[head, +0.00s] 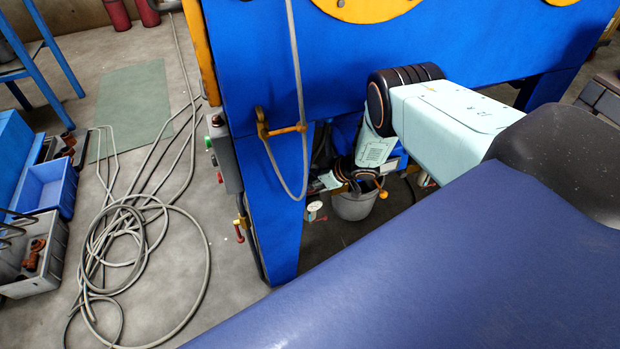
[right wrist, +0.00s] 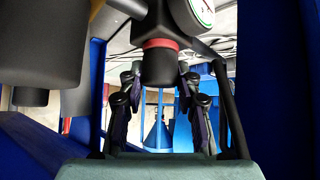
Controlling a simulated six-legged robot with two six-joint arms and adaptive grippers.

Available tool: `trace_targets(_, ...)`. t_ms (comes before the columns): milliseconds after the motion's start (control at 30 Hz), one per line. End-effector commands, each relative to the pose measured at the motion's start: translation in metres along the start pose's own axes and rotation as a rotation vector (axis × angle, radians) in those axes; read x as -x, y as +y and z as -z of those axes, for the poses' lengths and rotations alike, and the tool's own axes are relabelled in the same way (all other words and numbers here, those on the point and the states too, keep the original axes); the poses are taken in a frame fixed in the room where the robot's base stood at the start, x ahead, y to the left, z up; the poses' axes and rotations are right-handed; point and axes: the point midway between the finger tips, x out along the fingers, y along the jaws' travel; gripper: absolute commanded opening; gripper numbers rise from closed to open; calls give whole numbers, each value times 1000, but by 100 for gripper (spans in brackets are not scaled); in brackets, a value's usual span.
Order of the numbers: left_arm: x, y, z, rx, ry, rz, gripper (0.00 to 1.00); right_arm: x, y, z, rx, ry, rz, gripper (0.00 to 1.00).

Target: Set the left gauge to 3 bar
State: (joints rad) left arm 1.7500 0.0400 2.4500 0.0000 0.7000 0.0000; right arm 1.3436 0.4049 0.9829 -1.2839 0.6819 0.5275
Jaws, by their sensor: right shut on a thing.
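A black regulator knob (right wrist: 158,64) with a red ring at its upper end hangs between the fingers of my right gripper (right wrist: 158,84) in the right wrist view. The gripper is shut on it. A round white gauge (right wrist: 203,10) sits beside the regulator body, cut off by the top edge; its needle reading cannot be told. In the head view a small pale gauge (head: 314,206) shows near the blue machine leg, too small to read. My right arm reaches down in front of the machine there, and its wrist hides the knob. My left gripper is not in view.
The blue machine (head: 270,60) stands around the work spot. A grey bucket (head: 355,207) is under it. A control box (head: 224,155) is on the leg. Coiled hoses (head: 135,235) and crates (head: 48,185) lie on the floor at left. A dark cylinder (right wrist: 40,40) hangs left of the knob.

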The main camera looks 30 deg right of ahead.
Motion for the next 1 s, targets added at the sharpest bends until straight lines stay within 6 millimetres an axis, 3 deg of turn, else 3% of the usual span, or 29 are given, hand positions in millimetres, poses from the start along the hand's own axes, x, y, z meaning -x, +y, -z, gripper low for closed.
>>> trace_targets(500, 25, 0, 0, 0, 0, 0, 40, 1, -3, 0, -273, -15, -271, 2)
trace_targets(1000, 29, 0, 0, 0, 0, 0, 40, -1, -3, 0, -488, -21, -487, 2)
